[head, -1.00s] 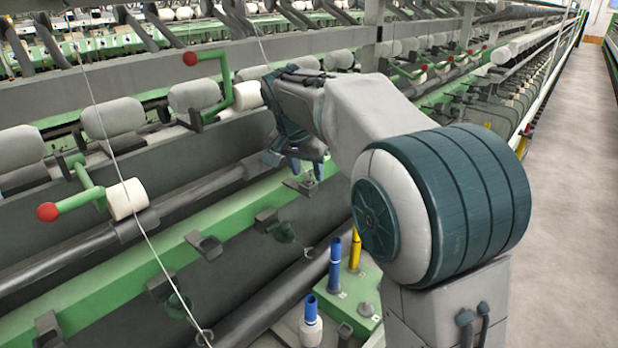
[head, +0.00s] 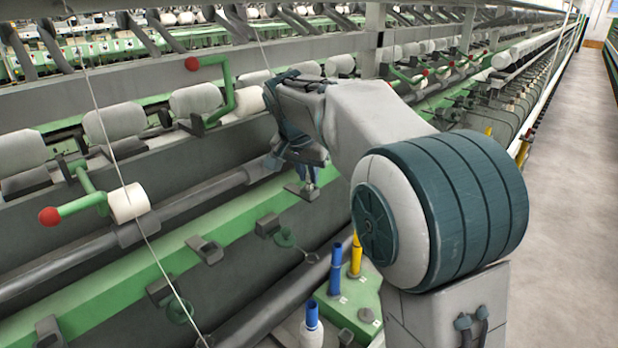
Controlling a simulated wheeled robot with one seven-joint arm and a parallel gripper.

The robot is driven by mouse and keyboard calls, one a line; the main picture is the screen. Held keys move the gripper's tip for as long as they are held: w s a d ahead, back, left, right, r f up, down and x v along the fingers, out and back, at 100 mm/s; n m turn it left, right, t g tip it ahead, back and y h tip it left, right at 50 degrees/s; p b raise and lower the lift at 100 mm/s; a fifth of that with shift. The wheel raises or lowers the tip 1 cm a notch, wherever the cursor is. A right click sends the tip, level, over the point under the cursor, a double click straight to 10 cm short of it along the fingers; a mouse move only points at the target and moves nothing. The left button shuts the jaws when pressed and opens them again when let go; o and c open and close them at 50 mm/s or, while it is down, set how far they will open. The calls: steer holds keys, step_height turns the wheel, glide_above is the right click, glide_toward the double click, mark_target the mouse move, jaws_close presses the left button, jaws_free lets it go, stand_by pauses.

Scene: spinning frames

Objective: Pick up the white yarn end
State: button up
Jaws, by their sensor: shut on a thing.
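My gripper (head: 305,176) is over the green rail (head: 235,220), just above a small dark bracket (head: 301,192). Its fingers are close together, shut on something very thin. The white yarn end is too small to make out and is largely hidden by the fingers. A white yarn strand (head: 128,190) runs down across the left of the view, apart from my gripper.
Red-tipped green levers (head: 78,206) stick out left of my arm, one with a white roller (head: 129,202). A blue bobbin tube (head: 335,270) and a yellow one (head: 356,255) stand below the gripper. A clear aisle (head: 565,170) runs at the right.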

steer(key=r, duration=0.3)
steer(key=shift+s+d+r+b, duration=0.2)
steer(key=shift+d+r+b, duration=0.15)
steer(key=shift+b, duration=0.05)
steer(key=s+d+r+b, duration=0.2)
steer(key=s+d+r, duration=0.3)
steer(key=d, duration=0.4)
steer(key=shift+s+d+r, duration=0.2)
steer(key=shift+s+r, duration=0.15)
steer(key=shift+r, duration=0.4)
